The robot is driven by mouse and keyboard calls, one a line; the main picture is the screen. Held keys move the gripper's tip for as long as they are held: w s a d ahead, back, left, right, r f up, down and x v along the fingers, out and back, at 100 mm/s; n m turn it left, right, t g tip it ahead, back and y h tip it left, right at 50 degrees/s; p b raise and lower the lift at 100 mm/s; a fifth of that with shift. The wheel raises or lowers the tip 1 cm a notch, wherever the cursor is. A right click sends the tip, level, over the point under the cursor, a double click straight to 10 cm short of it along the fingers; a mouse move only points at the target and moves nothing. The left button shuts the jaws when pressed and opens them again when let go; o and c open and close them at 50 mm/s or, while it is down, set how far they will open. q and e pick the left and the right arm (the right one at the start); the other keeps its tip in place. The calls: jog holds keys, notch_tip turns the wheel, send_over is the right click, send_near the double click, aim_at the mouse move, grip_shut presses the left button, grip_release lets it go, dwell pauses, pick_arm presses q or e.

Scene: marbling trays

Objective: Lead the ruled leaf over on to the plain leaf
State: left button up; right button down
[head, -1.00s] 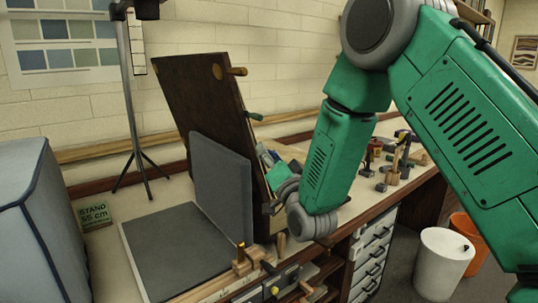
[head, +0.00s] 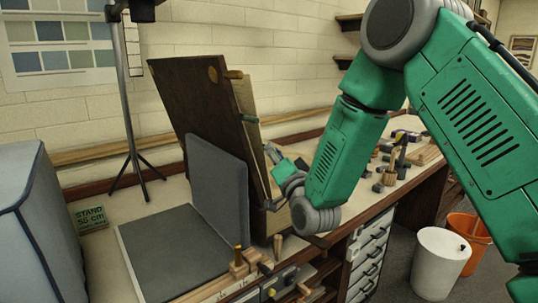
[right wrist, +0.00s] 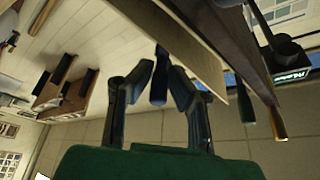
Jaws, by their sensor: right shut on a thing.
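A dark brown leaf (head: 190,110) stands steeply tilted on the bench, with a wooden peg (head: 235,74) at its upper edge. A paler leaf (head: 246,97) shows behind its right edge, with a green peg (head: 247,119). I see no ruling, so I cannot tell which is ruled or plain. My right gripper (head: 272,155) is low at the leaves' right edge. In the right wrist view its fingers close on a dark blue peg (right wrist: 158,82), beside the pale leaf (right wrist: 192,45). My left gripper is out of view.
A grey panel (head: 217,180) stands in front of the leaves, over a flat grey board (head: 170,255). A tripod stand (head: 130,110) is behind, and a grey covered box (head: 30,220) at left. Wooden tools (head: 390,165) stand farther right on the bench.

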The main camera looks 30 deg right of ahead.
jog(key=shift+d, duration=0.15)
jog(key=c, duration=1.5)
grip_release()
jog(key=shift+c, duration=0.2)
jog(key=shift+s, duration=0.1)
jog(key=v, duration=1.2)
